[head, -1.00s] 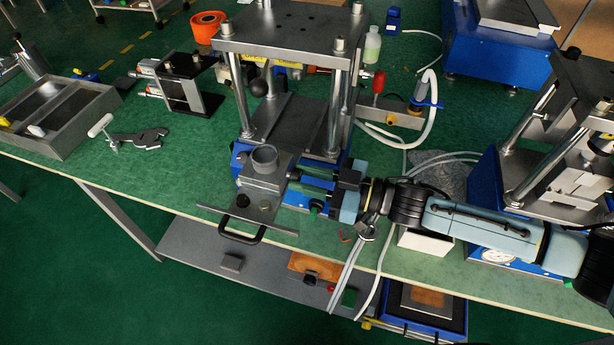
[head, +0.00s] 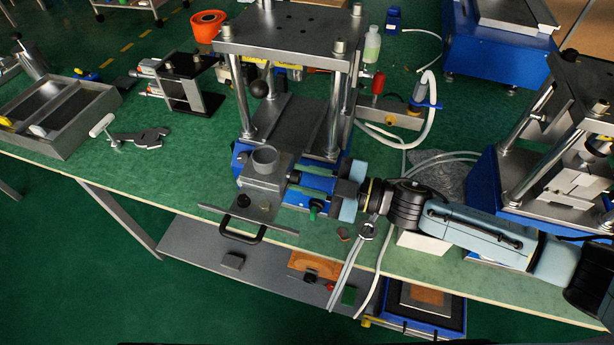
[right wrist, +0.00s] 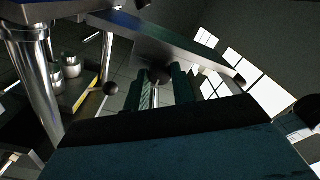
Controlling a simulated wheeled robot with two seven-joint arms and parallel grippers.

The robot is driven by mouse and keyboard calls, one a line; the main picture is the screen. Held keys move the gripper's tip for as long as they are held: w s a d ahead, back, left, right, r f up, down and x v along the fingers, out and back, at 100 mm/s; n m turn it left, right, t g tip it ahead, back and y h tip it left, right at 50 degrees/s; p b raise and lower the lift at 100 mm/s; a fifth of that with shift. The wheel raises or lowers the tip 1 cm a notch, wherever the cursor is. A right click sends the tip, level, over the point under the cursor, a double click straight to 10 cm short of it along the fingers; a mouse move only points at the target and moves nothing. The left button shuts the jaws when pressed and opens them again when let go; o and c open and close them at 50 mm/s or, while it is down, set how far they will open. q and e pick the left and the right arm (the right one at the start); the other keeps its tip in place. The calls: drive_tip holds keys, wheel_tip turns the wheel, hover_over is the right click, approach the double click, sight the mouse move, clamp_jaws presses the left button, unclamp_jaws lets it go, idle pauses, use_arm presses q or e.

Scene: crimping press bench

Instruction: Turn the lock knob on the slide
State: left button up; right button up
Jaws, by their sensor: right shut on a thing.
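The slide (head: 262,205) is a grey metal plate with a black handle (head: 240,230) at its front and an upright metal cup (head: 265,159) on its block. It sits at the front of the tall press. My right gripper (head: 297,178) comes in from the right, level with the slide block's right side. It is shut on the dark lock knob, which shows between the fingertips in the right wrist view (right wrist: 159,74). In the head view the fingers mostly hide the knob. My left gripper is in neither view.
The press's steel posts (head: 339,110) and top plate (head: 285,30) rise just behind the gripper. Another press (head: 550,150) stands at the right.

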idle(0.4)
drive_tip(key=o, duration=1)
drive_tip(key=v, duration=1.3)
drive_tip(key=shift+d+b, duration=0.15)
drive_tip(key=shift+b, duration=0.25)
drive_tip(key=shift+s, duration=0.1)
